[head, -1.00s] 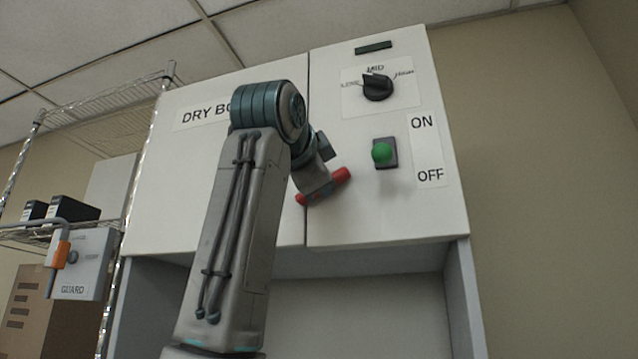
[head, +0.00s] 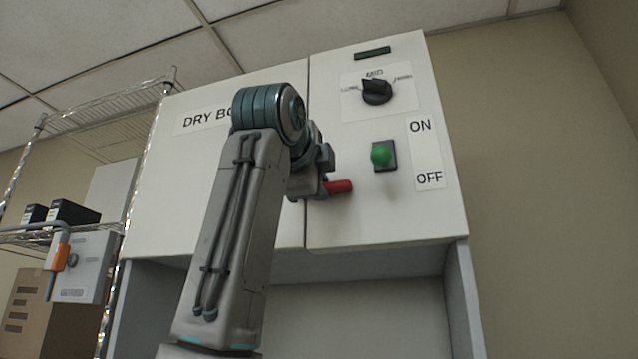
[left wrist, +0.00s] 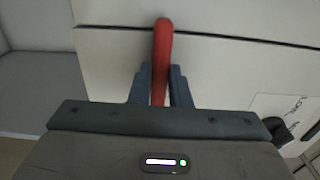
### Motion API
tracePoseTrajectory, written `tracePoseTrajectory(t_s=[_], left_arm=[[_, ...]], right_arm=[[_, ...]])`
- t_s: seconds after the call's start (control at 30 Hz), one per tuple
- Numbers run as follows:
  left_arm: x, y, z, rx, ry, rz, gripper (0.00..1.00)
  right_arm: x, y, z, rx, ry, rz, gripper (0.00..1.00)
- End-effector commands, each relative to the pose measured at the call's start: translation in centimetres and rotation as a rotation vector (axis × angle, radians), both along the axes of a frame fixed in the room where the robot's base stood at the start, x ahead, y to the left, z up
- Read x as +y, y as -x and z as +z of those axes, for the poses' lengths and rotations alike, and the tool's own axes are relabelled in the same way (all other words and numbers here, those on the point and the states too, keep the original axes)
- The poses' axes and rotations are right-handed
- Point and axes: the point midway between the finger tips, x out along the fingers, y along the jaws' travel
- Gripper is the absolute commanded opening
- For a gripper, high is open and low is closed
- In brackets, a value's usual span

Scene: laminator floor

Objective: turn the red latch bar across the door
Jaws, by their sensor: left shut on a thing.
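The red latch bar (head: 340,187) is on the front of the white dry box, by the vertical seam between the door (head: 210,185) and the right panel (head: 350,230). In the head view it lies close to level, its right end showing and the rest hidden behind my gripper. My left gripper (head: 318,180) is at the bar. In the left wrist view its two fingers (left wrist: 160,88) are shut on the red bar (left wrist: 162,50), which reaches out past the fingertips to the seam. My right gripper is not in view.
Right of the bar, the panel carries a green switch (head: 381,156) and a black dial (head: 376,91). A wire shelf (head: 110,115) stands at the left, with a grey guard box (head: 85,265) hanging by it. An open recess lies below.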

Motion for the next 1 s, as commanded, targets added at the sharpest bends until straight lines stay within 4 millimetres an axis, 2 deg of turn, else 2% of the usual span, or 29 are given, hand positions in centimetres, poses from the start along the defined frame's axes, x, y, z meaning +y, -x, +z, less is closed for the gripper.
tracePoseTrajectory(t_s=[0.27,0.3,0.4,0.77,1.0], left_arm=[[-0.1,-0.1,-0.2,0.004,-0.002,-0.001,0.00],[-0.1,-0.1,-0.2,0.004,-0.002,-0.001,0.22],[-0.1,0.0,-0.1,0.004,-0.002,-0.001,0.38],[0.2,0.6,-0.1,-0.001,0.000,0.000,0.38],[1.5,4.7,-0.2,-0.003,0.001,0.000,0.38]], right_arm=[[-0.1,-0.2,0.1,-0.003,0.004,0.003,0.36],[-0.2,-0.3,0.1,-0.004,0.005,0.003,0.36],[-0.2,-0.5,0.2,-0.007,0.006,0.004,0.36],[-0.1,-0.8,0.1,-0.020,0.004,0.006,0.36],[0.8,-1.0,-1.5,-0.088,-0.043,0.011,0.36]])
